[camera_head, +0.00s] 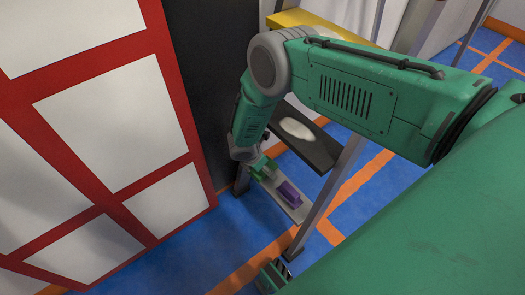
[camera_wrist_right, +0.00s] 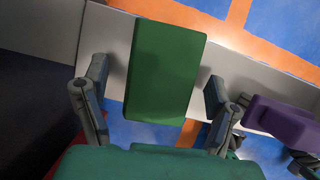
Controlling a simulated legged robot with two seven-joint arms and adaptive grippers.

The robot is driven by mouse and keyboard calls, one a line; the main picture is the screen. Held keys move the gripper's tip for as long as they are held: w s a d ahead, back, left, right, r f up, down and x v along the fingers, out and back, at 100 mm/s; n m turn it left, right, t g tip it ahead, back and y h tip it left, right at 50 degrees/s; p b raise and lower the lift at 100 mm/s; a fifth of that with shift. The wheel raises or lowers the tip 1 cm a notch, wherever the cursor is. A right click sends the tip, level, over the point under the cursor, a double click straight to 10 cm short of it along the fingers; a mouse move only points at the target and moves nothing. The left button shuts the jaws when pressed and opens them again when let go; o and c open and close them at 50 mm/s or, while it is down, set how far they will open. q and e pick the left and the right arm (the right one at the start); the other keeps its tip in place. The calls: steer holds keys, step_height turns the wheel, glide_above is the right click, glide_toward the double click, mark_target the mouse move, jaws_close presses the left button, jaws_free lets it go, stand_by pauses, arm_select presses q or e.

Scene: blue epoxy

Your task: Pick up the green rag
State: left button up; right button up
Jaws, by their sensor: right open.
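The green rag (camera_wrist_right: 167,65) looks like a flat, folded rectangle in the right wrist view. It lies on a pale grey shelf (camera_wrist_right: 258,78) and overhangs the near edge. My right gripper (camera_wrist_right: 157,80) is open, with one finger on each side of the rag and a visible gap on both sides. In the head view my right arm bends down to the low shelf (camera_head: 298,212), where a small green patch, probably the rag, shows beside the gripper, partly hidden.
A purple object (camera_head: 289,193) lies on the same shelf, to the right of the rag; it also shows in the right wrist view (camera_wrist_right: 282,122). A dark shelf (camera_head: 318,152) with a whitish item (camera_head: 296,129) is above. A metal post (camera_head: 325,198) stands at the right. A red-framed white panel (camera_head: 115,110) is at left.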

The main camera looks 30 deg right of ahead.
steer(key=shift+r, duration=0.1)
steer(key=shift+d+f, duration=0.1)
steer(key=shift+f, duration=0.2)
stand_by(0.5)
steer(key=c, duration=1)
